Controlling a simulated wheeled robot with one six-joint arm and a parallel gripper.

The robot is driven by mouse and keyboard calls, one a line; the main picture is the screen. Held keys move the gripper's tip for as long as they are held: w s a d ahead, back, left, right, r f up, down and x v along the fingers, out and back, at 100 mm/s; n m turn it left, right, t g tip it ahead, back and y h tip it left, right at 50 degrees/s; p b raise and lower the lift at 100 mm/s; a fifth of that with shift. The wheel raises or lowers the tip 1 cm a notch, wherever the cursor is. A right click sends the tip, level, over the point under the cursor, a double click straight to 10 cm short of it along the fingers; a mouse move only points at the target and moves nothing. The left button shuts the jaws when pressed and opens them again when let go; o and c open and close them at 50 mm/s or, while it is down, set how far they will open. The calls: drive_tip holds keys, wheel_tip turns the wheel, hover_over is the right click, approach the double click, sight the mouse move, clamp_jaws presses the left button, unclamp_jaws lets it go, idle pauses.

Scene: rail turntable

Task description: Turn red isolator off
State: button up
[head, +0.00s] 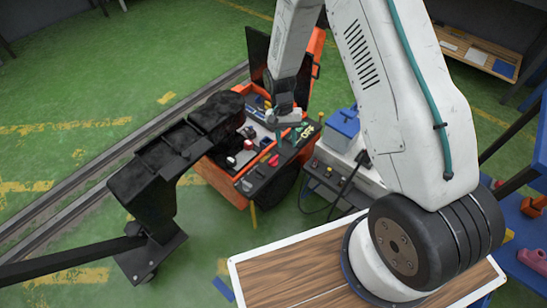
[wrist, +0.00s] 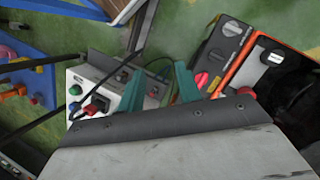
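A red knob, which looks like the red isolator (wrist: 201,80), sits on a black panel in the wrist view, just right of my right fingertip. In the head view a red handle (head: 273,160) shows on the front black strip of the orange cart. I cannot tell its exact switch position. My gripper (wrist: 159,88) has two teal fingers with a gap between them. It looks open and empty, and the fingers appear apart from the red knob. In the head view my gripper (head: 284,118) hangs above the cart's top, partly hidden by my arm.
A black knob (wrist: 232,29) and a pale knob (wrist: 218,53) share the panel with the red one. A grey control box (wrist: 100,90) with coloured buttons stands beside it. The orange cart (head: 225,185) stands near the rails (head: 50,212). A blue box (head: 344,124) is to its right.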

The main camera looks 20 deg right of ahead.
drive_tip(key=w+f+m+t, duration=0.1)
drive_tip(key=w+f+m, duration=0.1)
drive_tip(key=f, duration=0.6)
drive_tip(key=w+f+m+t, duration=0.1)
drive_tip(key=w+f+m, duration=0.15)
drive_tip(key=f, duration=0.55)
drive_tip(key=m+t, duration=0.1)
drive_tip(key=t, duration=0.1)
hover_over(273, 159)
drive_tip(key=shift+s+d, duration=0.1)
drive_tip(key=shift+d, duration=0.05)
drive_tip(key=shift+m, duration=0.45)
wheel_tip(273, 159, down, 8)
drive_tip(key=shift+r, duration=0.1)
clamp_jaws()
